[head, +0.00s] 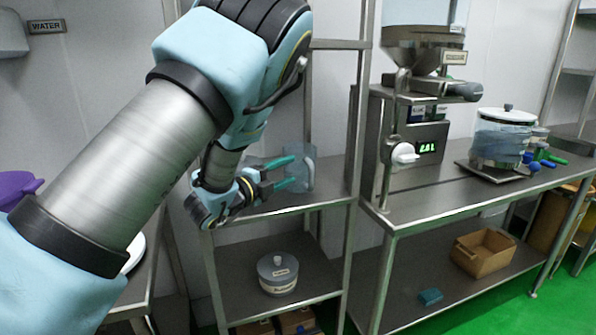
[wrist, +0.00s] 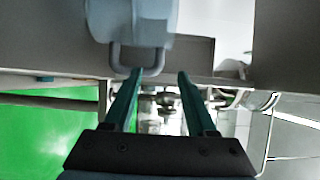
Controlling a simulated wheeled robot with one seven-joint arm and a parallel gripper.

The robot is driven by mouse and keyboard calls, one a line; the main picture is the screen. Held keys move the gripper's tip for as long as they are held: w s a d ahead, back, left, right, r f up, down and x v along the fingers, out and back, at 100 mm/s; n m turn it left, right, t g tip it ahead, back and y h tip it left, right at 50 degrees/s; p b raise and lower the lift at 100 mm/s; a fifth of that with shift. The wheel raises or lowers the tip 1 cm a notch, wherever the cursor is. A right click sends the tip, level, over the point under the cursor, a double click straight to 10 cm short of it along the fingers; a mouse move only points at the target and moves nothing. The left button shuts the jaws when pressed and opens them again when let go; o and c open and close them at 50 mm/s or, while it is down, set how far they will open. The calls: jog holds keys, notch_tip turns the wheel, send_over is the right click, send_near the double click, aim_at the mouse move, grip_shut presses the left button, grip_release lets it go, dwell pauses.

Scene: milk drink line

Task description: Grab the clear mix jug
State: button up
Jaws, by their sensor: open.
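The clear mix jug (head: 305,171) is a translucent bluish vessel standing on the middle metal shelf in the head view. It also shows at the top of the wrist view (wrist: 130,22), cut off by the frame edge, with its U-shaped handle (wrist: 116,68) pointing toward my gripper. My gripper (head: 291,170) is open, with its two teal fingers reaching toward the jug just above the shelf. In the wrist view my gripper (wrist: 160,73) has its left fingertip overlapping the handle's lower right part. The right fingertip is clear of it. I cannot tell whether anything touches.
The shelf rack (head: 347,228) has upright posts close to the jug. A lidded grey pot (head: 278,277) sits on the lower shelf. To the right, a steel table (head: 440,199) holds a dispenser (head: 430,130) and a clear lidded container (head: 501,140). A cardboard box (head: 484,254) is beneath.

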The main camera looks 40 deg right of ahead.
aim_at(306, 163)
jog(key=d, duration=0.3)
jog(key=shift+w+d+p, duration=0.2)
jog(key=shift+w+p, duration=0.05)
jog(key=shift+p, duration=0.15)
jog(key=d+p, duration=0.1)
jog(key=d, duration=0.1)
jog(key=d+p, duration=0.1)
jog(key=d, duration=0.1)
jog(key=shift+w+d+r+p, duration=0.1)
jog(key=shift+w+d+p, duration=0.1)
jog(key=shift+d+p, duration=0.15)
jog(key=shift+d, duration=0.4)
grip_shut()
dwell(0.4)
